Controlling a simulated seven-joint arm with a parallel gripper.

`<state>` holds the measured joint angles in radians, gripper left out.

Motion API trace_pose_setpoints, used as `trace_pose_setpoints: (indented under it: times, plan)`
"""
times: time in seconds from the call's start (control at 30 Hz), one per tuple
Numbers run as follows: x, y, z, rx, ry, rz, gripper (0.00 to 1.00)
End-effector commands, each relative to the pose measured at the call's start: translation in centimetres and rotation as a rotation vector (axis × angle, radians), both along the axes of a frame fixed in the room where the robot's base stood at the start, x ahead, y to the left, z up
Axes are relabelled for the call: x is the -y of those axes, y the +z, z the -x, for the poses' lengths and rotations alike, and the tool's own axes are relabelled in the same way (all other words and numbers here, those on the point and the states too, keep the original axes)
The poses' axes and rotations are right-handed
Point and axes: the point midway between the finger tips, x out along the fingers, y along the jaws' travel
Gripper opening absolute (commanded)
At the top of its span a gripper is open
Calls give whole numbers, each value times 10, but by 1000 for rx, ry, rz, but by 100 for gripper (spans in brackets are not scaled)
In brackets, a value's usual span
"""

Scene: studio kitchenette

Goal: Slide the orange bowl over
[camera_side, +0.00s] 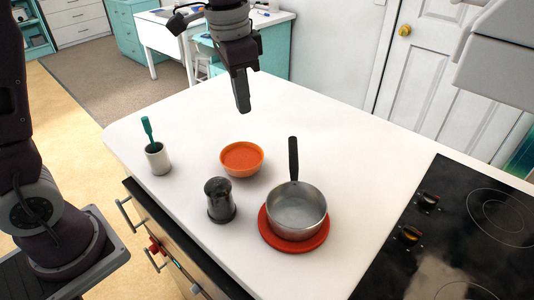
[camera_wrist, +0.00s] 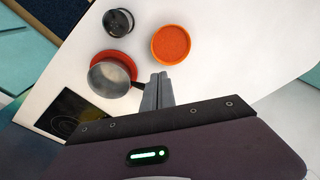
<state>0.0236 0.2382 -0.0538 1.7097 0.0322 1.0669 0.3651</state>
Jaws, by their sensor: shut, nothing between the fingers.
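The orange bowl (camera_side: 242,159) stands upright on the white counter in the side view, and its inside looks orange-red. It also shows in the wrist view (camera_wrist: 171,44), just beyond my fingertips. My gripper (camera_side: 243,108) is shut and empty. It points down in the air above the counter, behind the bowl in the side view, and does not touch it. In the wrist view its closed fingers (camera_wrist: 158,77) sit near the bowl's lower edge in the picture.
A dark metal shaker (camera_side: 220,200) stands close in front of the bowl. A saucepan (camera_side: 296,212) sits on a red round mat (camera_side: 268,238). A white cup (camera_side: 158,161) with a teal-handled utensil stands left. A black cooktop (camera_side: 450,235) is right. The counter's back is clear.

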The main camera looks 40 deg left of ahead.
Motion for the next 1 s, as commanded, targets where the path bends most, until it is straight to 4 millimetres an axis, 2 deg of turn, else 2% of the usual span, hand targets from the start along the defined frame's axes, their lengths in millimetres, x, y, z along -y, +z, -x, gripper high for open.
trace_pose_setpoints:
  times: [0.03,0.1,0.23,0.37,0.73,0.9,1.0]
  plan:
    - [4,-20,-21,-44,-41,-3,0]
    - [8,-44,-43,-84,-92,-5,0]
    - [11,-69,-63,-125,-143,-4,0]
    - [12,-83,-65,-132,-151,-3,0]
    - [12,-153,-65,-132,-148,-3,0]
    - [12,-170,-65,-131,-148,-3,0]
    - [12,-172,-65,-129,-147,-3,0]
